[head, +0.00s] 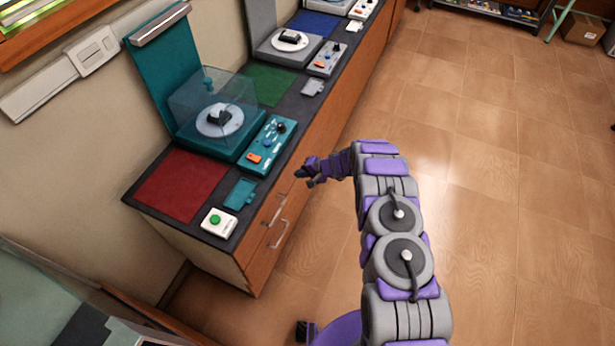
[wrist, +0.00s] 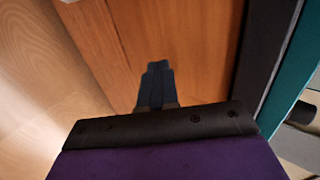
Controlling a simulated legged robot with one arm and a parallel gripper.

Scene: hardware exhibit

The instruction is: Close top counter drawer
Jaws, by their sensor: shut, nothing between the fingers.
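The counter (head: 222,236) has a wooden front with two drawers at its near end, each with a metal handle. The upper handle (head: 273,210) belongs to the top drawer, and the lower handle (head: 279,234) sits just below it. The top drawer's front looks about level with the counter face; I cannot tell whether a small gap remains. My gripper (head: 304,176) is beside the counter's front edge, beyond and above the handles. In the wrist view my gripper (wrist: 157,78) is shut and empty, pointing at a wooden panel (wrist: 190,45). Contact with it cannot be made out.
On the countertop are a red mat (head: 180,186), a teal device with a clear cover (head: 215,115), a teal control box (head: 266,145) and a white box with a green button (head: 218,222). The tiled floor (head: 500,200) at right is clear.

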